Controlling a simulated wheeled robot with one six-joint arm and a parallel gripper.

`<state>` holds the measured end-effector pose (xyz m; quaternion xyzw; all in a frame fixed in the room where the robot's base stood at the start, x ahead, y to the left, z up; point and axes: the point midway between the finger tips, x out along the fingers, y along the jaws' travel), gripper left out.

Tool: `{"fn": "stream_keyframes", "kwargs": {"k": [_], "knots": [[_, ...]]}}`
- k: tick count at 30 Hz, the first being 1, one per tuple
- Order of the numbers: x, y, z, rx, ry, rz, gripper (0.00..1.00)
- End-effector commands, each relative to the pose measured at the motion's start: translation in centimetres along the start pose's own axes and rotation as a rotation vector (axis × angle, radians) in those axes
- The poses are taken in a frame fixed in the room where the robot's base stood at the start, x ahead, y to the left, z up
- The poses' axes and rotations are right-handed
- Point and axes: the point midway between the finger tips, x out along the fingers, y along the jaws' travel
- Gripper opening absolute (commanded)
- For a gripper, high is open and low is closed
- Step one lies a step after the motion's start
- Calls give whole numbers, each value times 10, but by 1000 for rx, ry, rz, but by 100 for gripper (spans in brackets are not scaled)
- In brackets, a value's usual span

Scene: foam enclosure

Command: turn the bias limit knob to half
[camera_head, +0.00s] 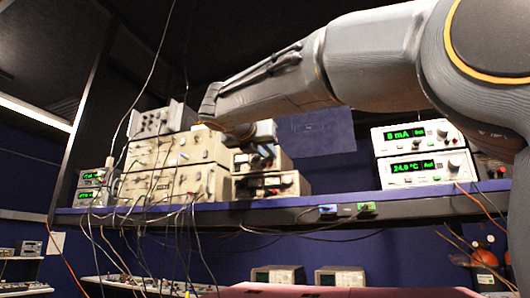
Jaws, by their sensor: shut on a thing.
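My gripper (266,151) reaches in from the upper right under my grey arm. Its small tip is at the front of the upper of two stacked beige instruments (242,161), in the middle of the shelf. It is shut on what looks like a knob there, mostly hidden by the fingers. The knob's label and pointer angle are too small to read, so I cannot confirm that it is the bias limit knob. The lower instrument (294,190) of the stack has a dark front with several small knobs.
Large beige modules (205,183) with cables stand left of the stack. Two white units with green displays (423,168) stand at the right, reading 8 mA and 24.0 °C. The blue shelf edge (340,200) runs below; its surface between stack and white units is clear.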

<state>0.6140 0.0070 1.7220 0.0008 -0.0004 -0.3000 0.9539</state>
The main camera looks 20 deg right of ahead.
Motion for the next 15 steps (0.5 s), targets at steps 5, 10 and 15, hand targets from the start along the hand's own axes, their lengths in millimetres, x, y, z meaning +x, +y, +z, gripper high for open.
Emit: {"fn": "stream_keyframes", "kwargs": {"k": [5,10,15], "knots": [[0,1,-1,92,-4,3,0],[1,2,-1,228,-7,3,0],[1,2,-1,379,-9,4,0]]}}
